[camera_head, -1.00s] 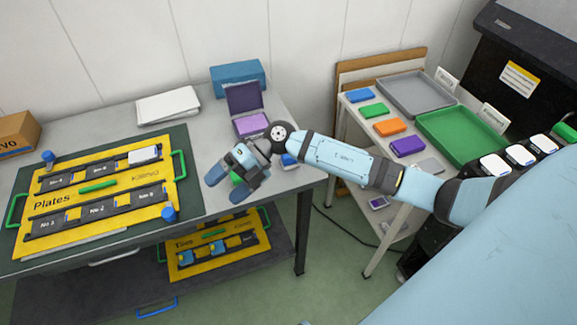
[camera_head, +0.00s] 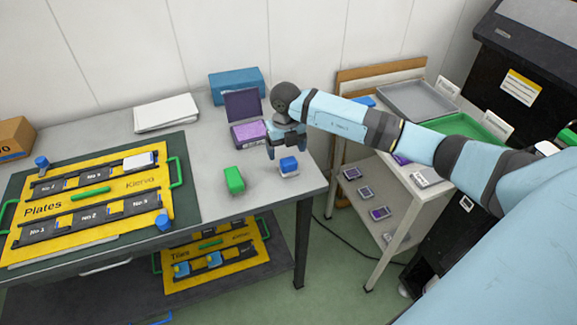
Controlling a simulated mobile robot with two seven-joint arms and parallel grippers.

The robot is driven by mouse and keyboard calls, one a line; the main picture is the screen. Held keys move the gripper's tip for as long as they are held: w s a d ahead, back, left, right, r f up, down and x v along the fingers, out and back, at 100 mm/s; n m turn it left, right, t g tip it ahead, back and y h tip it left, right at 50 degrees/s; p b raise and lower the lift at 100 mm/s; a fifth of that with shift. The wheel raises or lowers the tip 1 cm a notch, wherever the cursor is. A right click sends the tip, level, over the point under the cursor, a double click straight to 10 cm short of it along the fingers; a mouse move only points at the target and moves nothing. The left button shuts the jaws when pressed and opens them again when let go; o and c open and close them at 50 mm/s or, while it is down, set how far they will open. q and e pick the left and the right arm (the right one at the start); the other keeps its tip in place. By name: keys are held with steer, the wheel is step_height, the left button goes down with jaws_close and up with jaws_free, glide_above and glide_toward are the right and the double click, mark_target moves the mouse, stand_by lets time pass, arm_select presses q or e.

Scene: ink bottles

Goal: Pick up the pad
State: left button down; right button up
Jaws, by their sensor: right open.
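A dark case with its lid up (camera_head: 242,104) stands on the table and holds a purple pad (camera_head: 250,132). My right gripper (camera_head: 286,150) is open with its fingers pointing down, just right of the case. Below its fingers is a small blue and white block (camera_head: 289,168) on the table; I cannot tell whether they touch. A green block (camera_head: 234,180) stands to the left of it. Which item is the pad is not certain from the view. My left gripper is not in view.
A yellow plates board (camera_head: 90,235) lies on the left, with white papers (camera_head: 166,113) and a blue box (camera_head: 237,84) behind. To the right, a side table holds a grey tray (camera_head: 415,100) and a green tray (camera_head: 480,127), partly hidden by my right arm.

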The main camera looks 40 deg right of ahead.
mark_target(287, 158)
steer(key=f, duration=0.5)
steer(key=shift+s+f+p, duration=0.25)
steer(key=shift+f+p, duration=0.05)
steer(key=shift+f, duration=0.05)
steer(key=c, duration=1)
